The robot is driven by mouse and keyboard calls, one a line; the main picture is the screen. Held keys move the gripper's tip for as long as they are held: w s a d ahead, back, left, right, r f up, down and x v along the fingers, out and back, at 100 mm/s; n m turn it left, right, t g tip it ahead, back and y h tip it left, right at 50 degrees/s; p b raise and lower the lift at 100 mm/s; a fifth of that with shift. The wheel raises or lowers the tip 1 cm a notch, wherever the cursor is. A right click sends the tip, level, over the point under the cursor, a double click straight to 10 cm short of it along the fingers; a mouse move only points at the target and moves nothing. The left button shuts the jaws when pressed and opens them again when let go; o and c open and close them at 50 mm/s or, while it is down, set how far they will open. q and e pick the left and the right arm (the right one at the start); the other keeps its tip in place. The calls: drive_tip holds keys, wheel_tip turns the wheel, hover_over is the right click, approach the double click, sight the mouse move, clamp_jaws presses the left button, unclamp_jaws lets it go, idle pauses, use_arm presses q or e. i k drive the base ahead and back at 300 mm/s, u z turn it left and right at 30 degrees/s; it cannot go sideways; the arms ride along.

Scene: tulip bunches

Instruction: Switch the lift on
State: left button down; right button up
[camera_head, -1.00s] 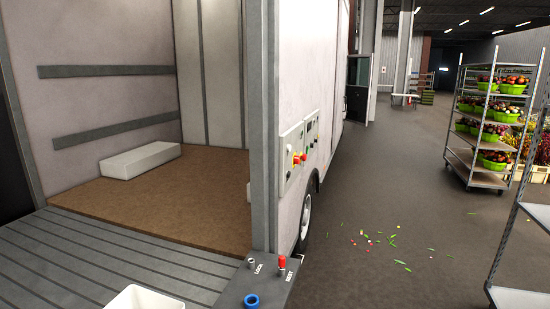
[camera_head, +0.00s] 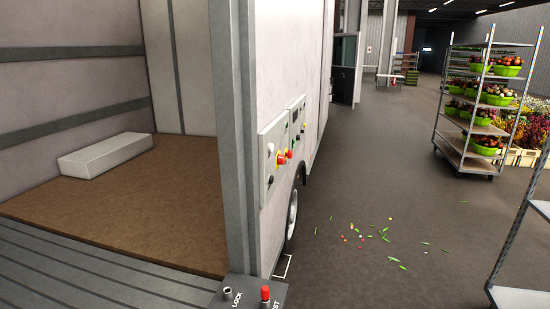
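A light grey control panel (camera_head: 273,168) is fixed to the outer side of the truck box, just right of the grey corner post. It carries a red and yellow switch (camera_head: 282,158) and dark knobs. A second panel (camera_head: 297,122) with small buttons sits beside it, farther along the wall. A grey console (camera_head: 250,294) at the bottom edge has a metal LOCK switch (camera_head: 227,293) and a red-topped switch (camera_head: 265,293) whose label is partly cut off. Which way any switch is set is too small to tell. Neither of my grippers is in view.
The truck's cargo floor (camera_head: 130,205) lies open at left with a white block (camera_head: 105,156) on it. Shelved trolleys (camera_head: 480,120) with flower-filled green bowls stand at right. Another trolley frame (camera_head: 520,298) is close at lower right. Petals (camera_head: 368,235) litter the open floor between.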

sight(281, 158)
drive_tip(key=z, duration=0.5)
drive_tip(key=k, duration=0.6)
drive_tip(key=z, duration=0.8)
drive_tip(key=i, duration=1.2)
drive_tip(key=u, duration=0.35)
drive_tip(key=i, duration=1.8)
drive_tip(key=u, duration=1)
